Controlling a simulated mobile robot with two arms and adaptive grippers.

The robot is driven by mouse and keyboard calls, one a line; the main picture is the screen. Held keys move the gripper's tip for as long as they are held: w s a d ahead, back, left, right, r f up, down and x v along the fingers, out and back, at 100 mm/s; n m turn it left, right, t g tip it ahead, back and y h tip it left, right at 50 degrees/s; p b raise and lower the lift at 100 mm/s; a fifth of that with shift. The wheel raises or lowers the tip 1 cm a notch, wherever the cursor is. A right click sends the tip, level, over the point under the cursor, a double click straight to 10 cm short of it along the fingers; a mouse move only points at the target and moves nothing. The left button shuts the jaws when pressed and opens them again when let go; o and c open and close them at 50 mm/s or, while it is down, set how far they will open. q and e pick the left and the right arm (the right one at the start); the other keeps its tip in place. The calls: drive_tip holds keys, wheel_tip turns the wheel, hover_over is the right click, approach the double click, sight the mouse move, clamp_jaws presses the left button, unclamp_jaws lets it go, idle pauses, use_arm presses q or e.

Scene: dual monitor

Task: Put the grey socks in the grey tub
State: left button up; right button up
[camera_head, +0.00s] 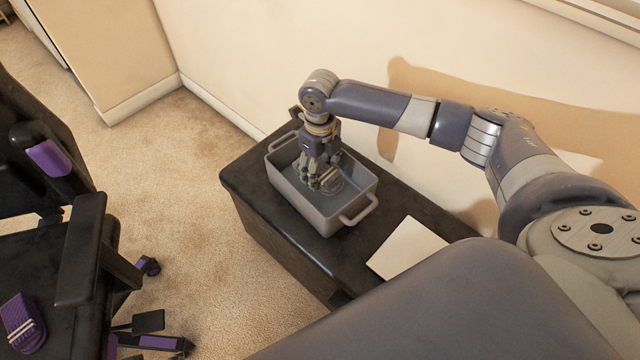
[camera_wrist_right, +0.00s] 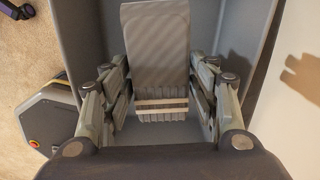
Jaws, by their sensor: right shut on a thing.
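The grey tub (camera_head: 333,220), with a handle at each end, stands on a dark bench. My right gripper (camera_head: 316,180) reaches down inside the tub, pointing downward. It is shut on the grey socks (camera_head: 333,184), which are low in the tub and partly hidden by the fingers. In the right wrist view the grey socks (camera_wrist_right: 155,50), with pale stripes near one end, lie between the two fingers (camera_wrist_right: 160,88), with the tub walls (camera_wrist_right: 245,40) around them. I cannot tell whether the socks touch the tub floor. My left gripper is not in view.
The dark bench (camera_head: 255,205) stands along the wall, with a pale flat sheet (camera_head: 407,248) to the right of the tub. A black chair (camera_head: 85,250) stands at the left, with a purple striped sock (camera_head: 22,323) on its seat. Carpet is clear between chair and bench.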

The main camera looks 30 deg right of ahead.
sight(320, 177)
wheel_tip(320, 177, down, 3)
drive_tip(key=shift+f+b, duration=0.1)
drive_tip(key=shift+b, duration=0.35)
drive_tip(key=shift+f, duration=0.8)
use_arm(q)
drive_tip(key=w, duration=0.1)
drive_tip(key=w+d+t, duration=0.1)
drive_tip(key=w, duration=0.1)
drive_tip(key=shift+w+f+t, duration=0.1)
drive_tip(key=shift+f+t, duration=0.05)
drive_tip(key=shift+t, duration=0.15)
use_arm(e)
drive_tip(key=shift+f, duration=0.15)
drive_tip(key=shift+f, duration=0.1)
drive_tip(key=o, duration=1)
drive_tip(key=shift+o, duration=0.2)
